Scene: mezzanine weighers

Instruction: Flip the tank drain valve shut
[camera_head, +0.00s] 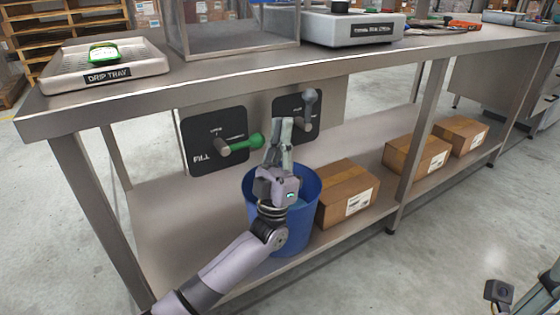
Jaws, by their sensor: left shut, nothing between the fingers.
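Two valves sit on dark panels under the steel bench. The left valve, on the panel marked FILL (202,158), has a green lever (244,142) lying sideways to the right. The right valve has a grey lever (309,108) pointing up. The label on its panel (286,104) is mostly hidden, so I cannot read which valve is the drain. My left gripper (282,125) is shut and empty, fingers up, in front of the right panel's lower left part, between the two levers. I cannot tell whether it touches either one.
A blue bucket (254,188) stands on the lower shelf behind my left wrist. Cardboard boxes (342,188) stand to its right. The bench top (225,80) overhangs the valves and carries a drip tray (148,68) and a scale (350,30).

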